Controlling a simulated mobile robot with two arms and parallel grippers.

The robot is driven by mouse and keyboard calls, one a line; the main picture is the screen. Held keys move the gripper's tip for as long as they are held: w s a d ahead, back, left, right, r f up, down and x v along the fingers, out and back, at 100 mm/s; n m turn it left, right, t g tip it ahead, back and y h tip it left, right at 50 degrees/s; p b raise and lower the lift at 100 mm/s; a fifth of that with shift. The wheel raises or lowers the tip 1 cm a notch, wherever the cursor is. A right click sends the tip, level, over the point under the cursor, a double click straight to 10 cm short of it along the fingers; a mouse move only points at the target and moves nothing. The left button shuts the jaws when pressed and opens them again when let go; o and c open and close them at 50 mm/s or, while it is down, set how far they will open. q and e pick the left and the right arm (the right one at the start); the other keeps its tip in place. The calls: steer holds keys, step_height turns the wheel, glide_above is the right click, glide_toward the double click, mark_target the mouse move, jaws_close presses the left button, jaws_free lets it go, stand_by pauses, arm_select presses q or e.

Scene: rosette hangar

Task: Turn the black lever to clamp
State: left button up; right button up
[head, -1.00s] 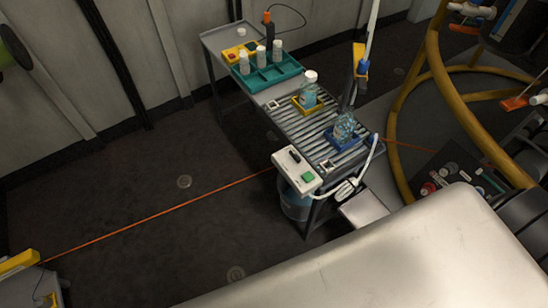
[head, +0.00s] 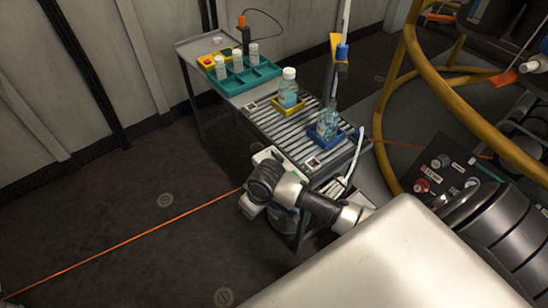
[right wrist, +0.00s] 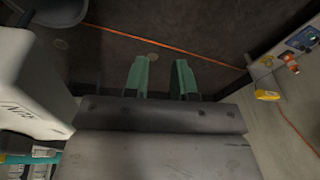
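I see no lever clearly there. My left gripper is out of view.
The roller cart (head: 301,145) carries a bottle in a yellow holder (head: 287,104), a bottle in a blue holder (head: 325,139) and a teal tray (head: 262,74) with white bottles. A yellow tube frame (head: 432,90) stands at right. The floor at left is open.

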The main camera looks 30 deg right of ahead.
steer(key=w+d+r+g+h+b, duration=0.1)
steer(key=w+d+r, duration=0.2)
steer(key=w+r, duration=0.3)
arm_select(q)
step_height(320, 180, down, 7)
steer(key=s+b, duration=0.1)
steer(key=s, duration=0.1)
arm_select(e)
steer(key=m+g+h, duration=0.1)
steer(key=m, duration=0.1)
glide_toward(275, 152)
step_height(275, 152, down, 8)
steer(key=shift+w+b, duration=0.1)
steer(key=shift+b, duration=1)
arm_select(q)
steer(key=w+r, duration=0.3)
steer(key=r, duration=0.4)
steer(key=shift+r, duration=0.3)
arm_select(e)
steer(key=shift+f, duration=0.7)
jaws_close()
